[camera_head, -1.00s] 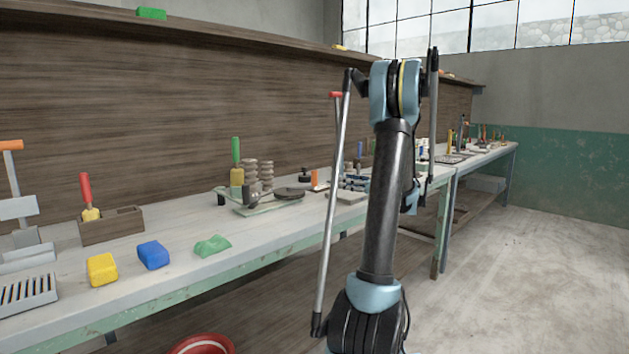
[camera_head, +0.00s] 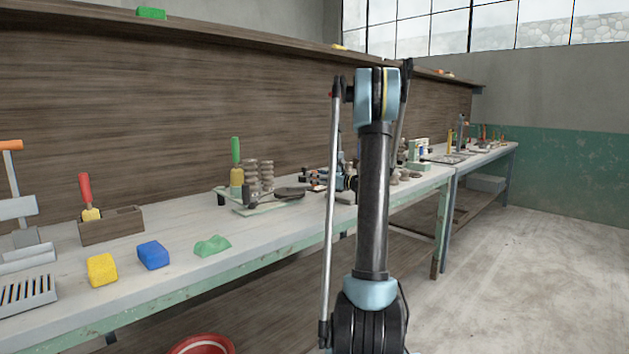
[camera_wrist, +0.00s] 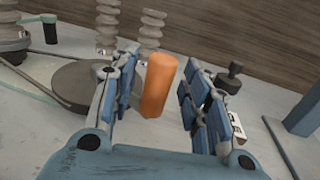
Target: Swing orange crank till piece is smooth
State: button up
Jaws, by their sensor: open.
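The orange crank handle (camera_wrist: 158,85) stands upright, slightly tilted, between the two fingers of my gripper (camera_wrist: 160,66) in the wrist view. The fingers are open, with a visible gap on each side of the handle. A dark grey disc (camera_wrist: 72,84) lies left of the gripper, partly covered by the left finger; it also shows in the head view (camera_head: 290,193) on a pale green base (camera_head: 262,208). In the head view my gripper (camera_head: 345,182) is low over the bench, partly behind my arm. The handle's lower end and any smoothed piece cannot be made out.
Stacked ribbed columns (camera_wrist: 106,22) stand behind the disc. A black knob (camera_wrist: 229,78) is just right of the right finger. Yellow (camera_head: 102,269) and blue (camera_head: 153,255) blocks and a green lump (camera_head: 212,246) lie on the bench (camera_head: 190,285) at left. A wooden wall rises behind.

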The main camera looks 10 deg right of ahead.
jog(key=shift+w+a, duration=0.35)
jog(key=shift+a, duration=0.05)
grip_shut()
jog(key=shift+d, duration=0.1)
jog(key=shift+s, duration=0.1)
